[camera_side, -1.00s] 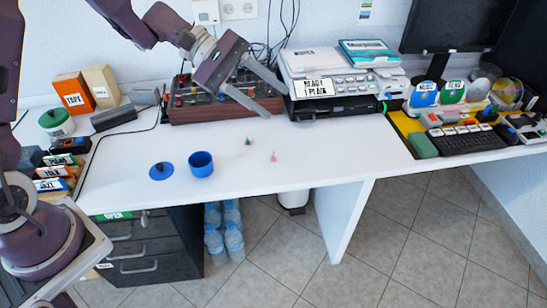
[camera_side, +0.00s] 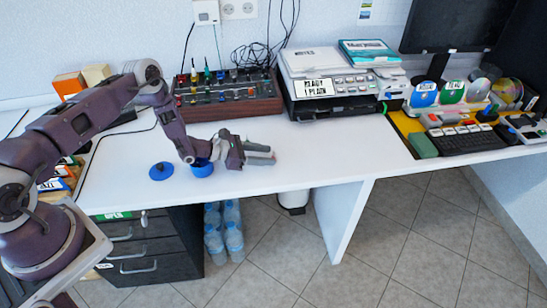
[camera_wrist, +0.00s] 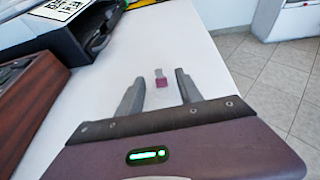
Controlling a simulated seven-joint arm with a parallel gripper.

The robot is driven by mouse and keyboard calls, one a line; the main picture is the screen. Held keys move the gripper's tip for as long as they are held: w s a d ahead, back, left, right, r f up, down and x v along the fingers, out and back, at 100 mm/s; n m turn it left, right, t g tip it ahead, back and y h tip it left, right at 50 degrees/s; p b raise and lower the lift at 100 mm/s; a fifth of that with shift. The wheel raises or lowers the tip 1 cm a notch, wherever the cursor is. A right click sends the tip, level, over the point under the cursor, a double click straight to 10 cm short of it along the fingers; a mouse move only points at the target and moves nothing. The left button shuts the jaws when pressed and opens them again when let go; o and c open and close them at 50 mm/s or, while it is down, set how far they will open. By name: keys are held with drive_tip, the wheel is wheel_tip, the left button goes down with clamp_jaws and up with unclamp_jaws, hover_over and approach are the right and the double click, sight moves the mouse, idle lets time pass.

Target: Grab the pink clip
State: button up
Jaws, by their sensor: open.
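The pink clip (camera_wrist: 161,83) is on the white desk in the wrist view, a small dark pink piece with a greyish top. It shows between the tips of my gripper (camera_wrist: 160,77), one finger on each side with clear gaps. My gripper is open and holds nothing. In the side view my gripper (camera_side: 272,156) is low over the desk, fingers pointing right. There the fingers hide most or all of the pink clip.
A blue cup (camera_side: 202,169) stands close to my wrist, partly covered by it, with a blue lid (camera_side: 161,171) to its left. A mixer-like box (camera_side: 228,107) and a printer (camera_side: 338,107) stand behind. The desk (camera_side: 330,160) to the right is clear.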

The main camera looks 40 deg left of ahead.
drive_tip(key=shift+x, duration=0.8)
clamp_jaws()
